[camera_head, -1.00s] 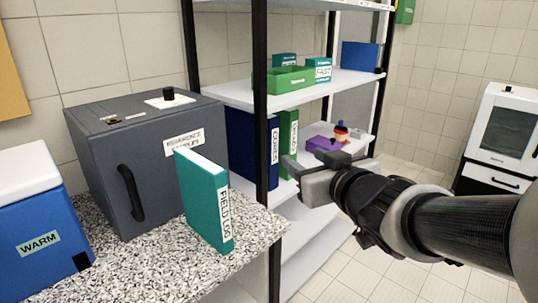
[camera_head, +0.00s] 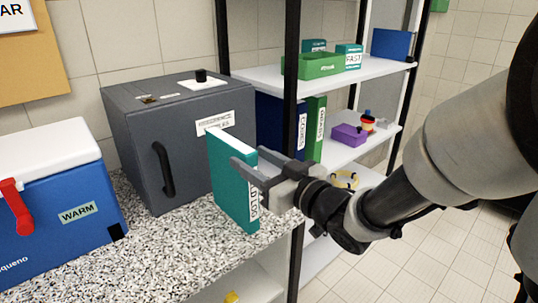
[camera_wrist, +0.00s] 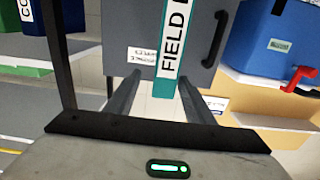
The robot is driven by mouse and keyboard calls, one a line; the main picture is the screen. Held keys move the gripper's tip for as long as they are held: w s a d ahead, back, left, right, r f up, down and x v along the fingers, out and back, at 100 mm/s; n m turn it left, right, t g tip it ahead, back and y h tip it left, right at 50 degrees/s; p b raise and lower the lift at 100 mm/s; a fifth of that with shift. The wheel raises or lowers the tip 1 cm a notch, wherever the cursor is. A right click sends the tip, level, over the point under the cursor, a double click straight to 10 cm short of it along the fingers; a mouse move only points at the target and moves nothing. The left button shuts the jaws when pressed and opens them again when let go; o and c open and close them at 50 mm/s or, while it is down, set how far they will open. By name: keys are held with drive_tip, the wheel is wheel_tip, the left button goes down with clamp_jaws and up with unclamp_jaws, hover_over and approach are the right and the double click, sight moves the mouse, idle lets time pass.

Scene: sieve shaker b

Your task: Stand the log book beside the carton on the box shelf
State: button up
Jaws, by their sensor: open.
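The log book (camera_head: 232,185) is a teal binder with a white FIELD LOG spine label, upright on the speckled counter (camera_head: 180,245) beside the grey oven-like box. My gripper (camera_head: 250,162) is open at its spine edge and partly covers the label. In the wrist view, the spine (camera_wrist: 168,55) stands between the two open fingers (camera_wrist: 160,88); contact cannot be told. A teal carton marked FAST (camera_head: 349,57) stands on the rack's upper shelf (camera_head: 345,77). Another teal box (camera_head: 314,46) is behind it to the left. Which carton the task means is not clear.
The grey box (camera_head: 150,125) stands behind the book, and a blue cooler marked WARM (camera_head: 65,215) at left. A green bin (camera_head: 313,66) and blue box (camera_head: 390,44) share the upper shelf. Black rack posts (camera_head: 291,100) stand between. Binders and a purple box (camera_head: 349,134) sit lower.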

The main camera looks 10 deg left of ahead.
sight(230, 144)
drive_tip(key=x, duration=0.3)
drive_tip(key=shift+w, duration=0.1)
drive_tip(key=shift+s+a+r+b+x, duration=0.1)
drive_tip(key=shift+b+x, duration=0.05)
drive_tip(key=shift+x, duration=0.75)
drive_tip(key=shift+s+a+r+b+x, duration=0.1)
drive_tip(key=shift+x, duration=0.8)
drive_tip(key=shift+s+a+r+b+x, duration=0.1)
drive_tip(key=shift+b+x, duration=0.05)
drive_tip(key=shift+x, duration=0.75)
clamp_jaws()
drive_tip(key=shift+r, duration=0.1)
